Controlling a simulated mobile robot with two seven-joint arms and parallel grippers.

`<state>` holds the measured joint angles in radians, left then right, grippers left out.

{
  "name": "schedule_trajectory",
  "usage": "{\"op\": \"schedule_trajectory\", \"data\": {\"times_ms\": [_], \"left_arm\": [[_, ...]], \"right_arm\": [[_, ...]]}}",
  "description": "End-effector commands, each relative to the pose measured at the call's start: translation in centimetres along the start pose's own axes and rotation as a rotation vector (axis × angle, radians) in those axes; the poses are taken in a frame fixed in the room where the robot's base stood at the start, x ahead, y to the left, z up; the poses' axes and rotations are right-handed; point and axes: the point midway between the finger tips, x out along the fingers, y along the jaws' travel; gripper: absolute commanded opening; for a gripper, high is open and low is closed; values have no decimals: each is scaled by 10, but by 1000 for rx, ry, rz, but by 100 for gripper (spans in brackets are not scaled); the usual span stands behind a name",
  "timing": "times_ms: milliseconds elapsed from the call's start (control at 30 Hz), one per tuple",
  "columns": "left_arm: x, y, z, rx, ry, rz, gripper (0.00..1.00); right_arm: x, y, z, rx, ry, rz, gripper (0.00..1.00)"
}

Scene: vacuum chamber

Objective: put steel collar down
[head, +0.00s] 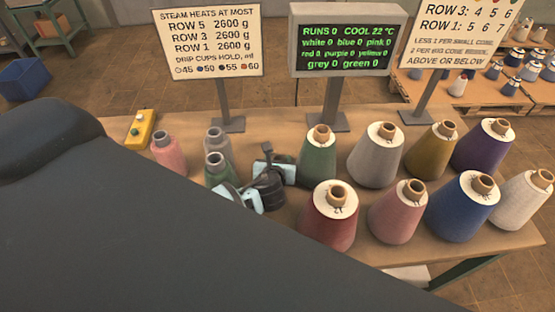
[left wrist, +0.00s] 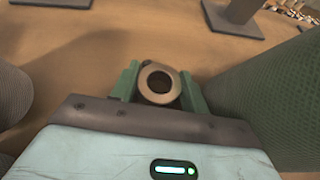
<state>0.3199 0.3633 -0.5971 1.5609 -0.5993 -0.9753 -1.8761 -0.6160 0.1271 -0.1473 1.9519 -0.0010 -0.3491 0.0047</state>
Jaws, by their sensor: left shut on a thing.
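The steel collar (left wrist: 160,83), a grey-brown ring with a dark hole, sits between the two green finger pads of my left gripper (left wrist: 160,88) in the left wrist view. The gripper is shut on it. In the head view my left gripper (head: 267,156) is over the table, between the small grey and green cones on its left and the large green cone on its right. I cannot make out the collar clearly there. Whether it touches the table cannot be told. My right gripper is not in view.
The large green cone (head: 318,158) stands close on the right and also shows in the left wrist view (left wrist: 270,95). The small grey cone (head: 217,144) and small green cone (head: 217,172) are close on the left. Sign stands rise behind. Bare tabletop (head: 275,125) lies between their bases.

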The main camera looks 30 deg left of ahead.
Motion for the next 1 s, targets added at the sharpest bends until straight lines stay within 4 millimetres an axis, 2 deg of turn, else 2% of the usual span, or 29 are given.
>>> {"op": "schedule_trajectory", "data": {"times_ms": [67,100,133,567,733,1000], "left_arm": [[1,0,-1,1,-1,0,6],[1,0,-2,1,0,0,50],[1,0,-2,1,0,0,54],[-6,0,-1,2,1,-1,54],[-26,0,-2,3,2,-2,54],[-75,0,0,1,0,-3,54]], "right_arm": [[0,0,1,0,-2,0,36],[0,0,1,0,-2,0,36],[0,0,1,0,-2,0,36],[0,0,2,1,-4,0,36],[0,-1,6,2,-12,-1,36],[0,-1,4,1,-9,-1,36]]}}
